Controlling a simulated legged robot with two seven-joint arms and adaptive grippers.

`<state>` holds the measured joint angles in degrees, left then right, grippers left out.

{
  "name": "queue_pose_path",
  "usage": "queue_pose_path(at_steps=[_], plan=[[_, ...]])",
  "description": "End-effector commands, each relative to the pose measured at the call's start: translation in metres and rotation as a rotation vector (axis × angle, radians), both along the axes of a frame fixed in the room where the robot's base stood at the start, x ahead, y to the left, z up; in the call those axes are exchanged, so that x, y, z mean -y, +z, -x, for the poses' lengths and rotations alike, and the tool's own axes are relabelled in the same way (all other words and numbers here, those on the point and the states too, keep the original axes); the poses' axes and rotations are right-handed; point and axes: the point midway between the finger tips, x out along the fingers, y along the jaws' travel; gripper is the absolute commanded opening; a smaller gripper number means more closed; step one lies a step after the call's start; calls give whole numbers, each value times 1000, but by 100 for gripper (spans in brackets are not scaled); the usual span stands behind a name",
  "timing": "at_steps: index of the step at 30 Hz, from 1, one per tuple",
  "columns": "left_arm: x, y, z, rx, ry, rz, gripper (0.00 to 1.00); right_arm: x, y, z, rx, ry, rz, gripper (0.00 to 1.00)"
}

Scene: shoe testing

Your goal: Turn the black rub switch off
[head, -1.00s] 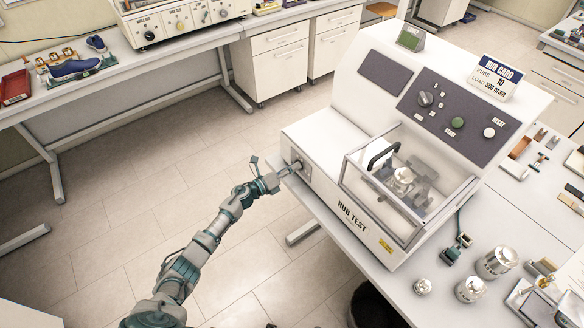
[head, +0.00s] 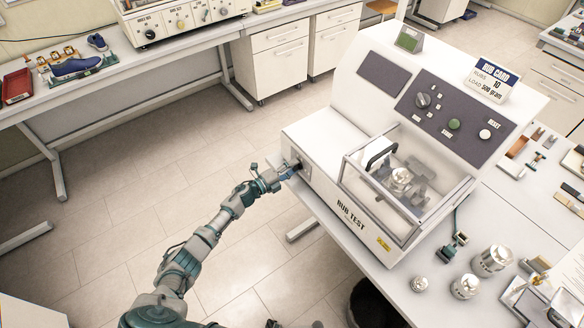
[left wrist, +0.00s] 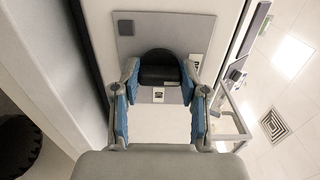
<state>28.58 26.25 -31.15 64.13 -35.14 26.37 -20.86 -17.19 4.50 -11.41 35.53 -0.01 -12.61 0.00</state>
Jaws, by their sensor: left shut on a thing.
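The white rub test machine (head: 330,150) stands on the bench, with its front marked RUB TEST. The black rub switch (left wrist: 159,68) is on a grey plate on the machine's left side; in the head view my gripper mostly hides it. My left gripper (head: 290,171) is at that side panel. In the left wrist view, its blue-padded fingers (left wrist: 160,85) are on either side of the switch, shut on it. I cannot read the switch's off mark. My right gripper is not in view.
The machine's control panel (head: 450,115) has a knob and buttons; a rub card (head: 490,77) stands on top. Metal weights (head: 492,261) sit on the bench to the right. Open floor lies left of the machine, under my left arm.

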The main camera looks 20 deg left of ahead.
Motion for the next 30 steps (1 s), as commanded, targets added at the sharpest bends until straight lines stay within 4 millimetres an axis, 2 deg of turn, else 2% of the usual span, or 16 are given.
queue_pose_path(at_steps=[14,15,18,26,30], plan=[[-2,-3,0,-14,5,10,9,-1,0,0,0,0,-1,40],[-2,-3,0,-14,5,10,46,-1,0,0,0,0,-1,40],[-2,-2,0,-13,4,10,69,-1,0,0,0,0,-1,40],[-1,0,1,-9,2,10,69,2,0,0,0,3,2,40],[-7,-1,7,-10,3,9,69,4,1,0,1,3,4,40]])
